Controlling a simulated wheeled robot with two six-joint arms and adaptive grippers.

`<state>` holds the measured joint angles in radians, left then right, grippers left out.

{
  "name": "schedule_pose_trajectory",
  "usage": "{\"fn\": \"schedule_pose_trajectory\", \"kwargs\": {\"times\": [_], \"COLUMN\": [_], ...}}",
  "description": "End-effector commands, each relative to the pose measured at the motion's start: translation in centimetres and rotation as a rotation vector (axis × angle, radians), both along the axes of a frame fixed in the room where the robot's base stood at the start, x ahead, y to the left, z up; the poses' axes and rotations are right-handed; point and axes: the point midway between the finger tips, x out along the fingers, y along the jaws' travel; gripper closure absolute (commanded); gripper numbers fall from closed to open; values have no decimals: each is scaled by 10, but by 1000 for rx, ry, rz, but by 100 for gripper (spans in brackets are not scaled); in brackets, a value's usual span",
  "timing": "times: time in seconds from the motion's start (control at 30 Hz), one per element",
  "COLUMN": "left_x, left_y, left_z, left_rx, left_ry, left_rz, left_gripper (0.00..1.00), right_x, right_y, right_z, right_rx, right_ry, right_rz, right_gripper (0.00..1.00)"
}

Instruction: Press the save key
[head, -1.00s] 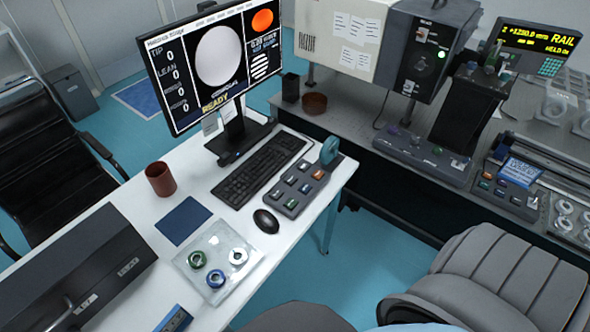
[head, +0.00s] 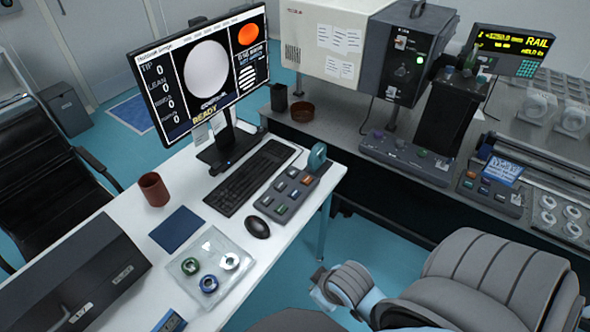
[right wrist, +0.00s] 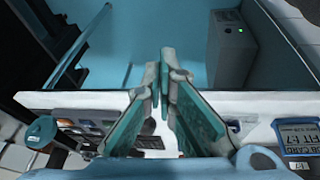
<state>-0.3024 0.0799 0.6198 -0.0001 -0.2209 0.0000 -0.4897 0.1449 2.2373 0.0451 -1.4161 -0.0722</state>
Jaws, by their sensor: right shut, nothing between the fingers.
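A dark keypad (head: 287,194) with grey, orange, blue and green keys and a teal knob (head: 316,157) lies on the white desk. The key labels are too small to read, so I cannot tell which is the save key. Two other key panels, the wide one (head: 404,158) and the one by the rail (head: 490,190), stand on the bench. My right gripper (head: 320,284) is low beside the desk's right edge, apart from the keypad. In the right wrist view its fingertips (right wrist: 163,60) are together and empty. My left gripper is out of view.
The monitor (head: 203,72) reads READY. A keyboard (head: 250,177), mouse (head: 257,227), brown cup (head: 154,189), blue pad (head: 175,230) and clear tray with rings (head: 212,243) are on the desk. A floor gap separates desk and bench.

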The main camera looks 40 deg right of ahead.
Motion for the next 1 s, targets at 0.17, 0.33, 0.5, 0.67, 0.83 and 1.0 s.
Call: {"fn": "schedule_pose_trajectory", "kwargs": {"times": [0.17,0.33,0.5,0.67,0.83,1.0], "left_x": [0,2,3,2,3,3], "left_y": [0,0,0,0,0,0], "left_z": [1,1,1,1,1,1], "left_rx": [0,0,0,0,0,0], "left_ry": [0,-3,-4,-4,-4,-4], "left_rz": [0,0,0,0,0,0], "left_gripper": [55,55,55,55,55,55], "right_x": [73,153,243,295,312,313], "right_y": [-10,-39,-94,-143,-164,-165], "right_z": [8,6,27,57,72,72], "right_rx": [-39,-93,-182,-260,-295,-297], "right_ry": [-92,-183,-305,-396,-431,-434], "right_rz": [228,395,499,522,521,522], "right_gripper": [100,100,100,100,100,100]}}
